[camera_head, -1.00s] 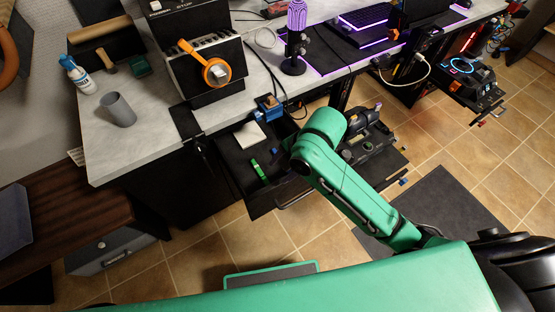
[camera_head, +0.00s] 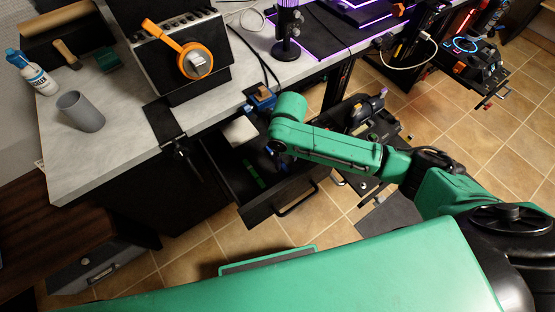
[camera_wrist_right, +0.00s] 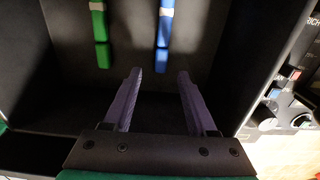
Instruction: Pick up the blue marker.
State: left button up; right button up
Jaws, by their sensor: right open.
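The blue marker (camera_wrist_right: 164,40) lies in the open drawer (camera_head: 226,172) and shows at the top of the right wrist view, its far end cut off. My right gripper (camera_wrist_right: 159,74) is open and empty, its two purple fingers pointing into the drawer. The blue marker lies beyond the fingertips, roughly lined up with the gap between them. A green marker (camera_wrist_right: 99,35) lies left of it; it also shows in the head view (camera_head: 253,173). In the head view my right arm reaches over the drawer and largely hides the gripper and the blue marker. My left gripper is out of view.
The drawer's dark walls surround the markers closely. A pale block (camera_head: 240,130) sits at the drawer's back. Dark control equipment (camera_head: 375,130) stands right of the drawer.

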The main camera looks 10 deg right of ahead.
aim_at(286, 169)
notch_tip(286, 169, down, 5)
jog(key=shift+d+r+b, duration=0.1)
jog(key=shift+r+b, duration=0.05)
jog(key=shift+b, duration=0.2)
jog(key=shift+r, duration=0.1)
grip_shut()
